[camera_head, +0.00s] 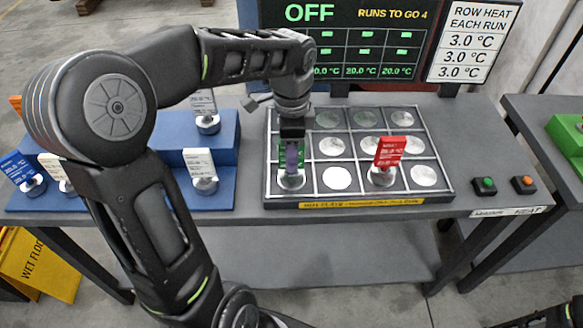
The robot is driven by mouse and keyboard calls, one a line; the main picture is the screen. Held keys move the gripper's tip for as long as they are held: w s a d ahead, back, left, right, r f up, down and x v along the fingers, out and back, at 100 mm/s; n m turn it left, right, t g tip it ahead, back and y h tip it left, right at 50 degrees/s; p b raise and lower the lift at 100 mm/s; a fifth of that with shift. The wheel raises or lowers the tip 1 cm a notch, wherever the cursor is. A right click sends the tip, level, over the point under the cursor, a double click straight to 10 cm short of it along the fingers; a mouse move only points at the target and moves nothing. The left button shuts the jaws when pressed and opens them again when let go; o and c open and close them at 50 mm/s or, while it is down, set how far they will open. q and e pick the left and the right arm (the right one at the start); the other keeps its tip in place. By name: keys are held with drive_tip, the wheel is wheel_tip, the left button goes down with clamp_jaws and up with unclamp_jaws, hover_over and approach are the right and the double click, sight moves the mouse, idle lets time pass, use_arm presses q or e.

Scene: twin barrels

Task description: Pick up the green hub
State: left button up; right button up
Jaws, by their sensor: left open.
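The green hub (282,152) stands in the front left cell of the tray (350,203), on a round silver base (291,180). Only thin green edges of its upright part show, because my gripper covers most of it. My left gripper (291,158) is open and points straight down, with its fingers at the hub's upright part. I cannot tell whether the fingers touch it.
A red tagged piece (389,152) stands in the tray's front row. White tagged pieces (199,162) stand on the blue stepped stand (225,180) at left. Green (485,184) and orange (524,182) buttons lie right of the tray. A display (345,40) reads OFF behind.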

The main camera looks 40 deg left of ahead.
use_arm(q)
clamp_jaws()
idle(0.3)
drive_tip(key=shift+r, duration=0.1)
idle(1.0)
